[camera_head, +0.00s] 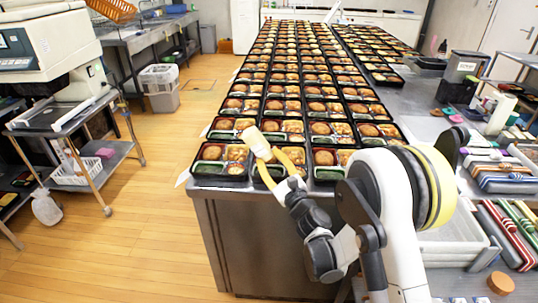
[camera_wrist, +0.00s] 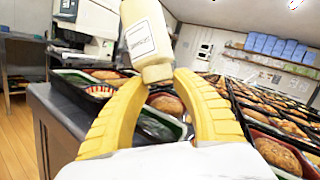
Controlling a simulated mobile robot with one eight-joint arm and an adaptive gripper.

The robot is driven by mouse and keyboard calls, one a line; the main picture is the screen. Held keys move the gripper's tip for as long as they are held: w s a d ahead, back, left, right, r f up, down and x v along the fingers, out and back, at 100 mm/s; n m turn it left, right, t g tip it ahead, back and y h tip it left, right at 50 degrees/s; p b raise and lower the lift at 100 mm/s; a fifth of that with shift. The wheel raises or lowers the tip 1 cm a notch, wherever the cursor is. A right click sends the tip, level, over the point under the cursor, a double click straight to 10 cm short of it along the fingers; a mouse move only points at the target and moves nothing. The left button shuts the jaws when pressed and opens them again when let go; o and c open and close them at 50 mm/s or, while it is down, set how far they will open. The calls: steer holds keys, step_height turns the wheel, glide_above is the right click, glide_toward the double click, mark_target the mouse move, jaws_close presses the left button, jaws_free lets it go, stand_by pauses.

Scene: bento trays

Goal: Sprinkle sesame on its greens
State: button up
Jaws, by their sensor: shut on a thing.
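My gripper (camera_head: 268,158) has yellow fingers shut on a pale, cream-labelled bottle (camera_head: 256,142). The bottle also shows in the wrist view (camera_wrist: 147,38), tilted, its narrower end between the fingertips (camera_wrist: 165,82); the label is too small to read surely. The gripper holds it above the front row of black bento trays. In the wrist view, greens (camera_wrist: 158,126) show between and below the fingers. No sesame can be made out on them.
Many filled bento trays run back in rows along the long metal counter (camera_head: 255,235). A grey machine (camera_head: 45,42) on a cart stands at left. Stacked boxes and bottles crowd the right side. Wooden floor (camera_head: 130,240) is open at left.

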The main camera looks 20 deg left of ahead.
mark_target(269, 149)
steer(key=shift+w+f, duration=0.1)
steer(key=shift+f, duration=0.05)
steer(key=shift+r+p, duration=0.9)
steer(key=shift+r, duration=1)
steer(key=shift+f, duration=0.1)
step_height(269, 149, down, 4)
steer(key=shift+r+b, duration=0.2)
steer(key=shift+b, duration=0.65)
steer(key=shift+r, duration=0.1)
steer(key=shift+r, duration=0.15)
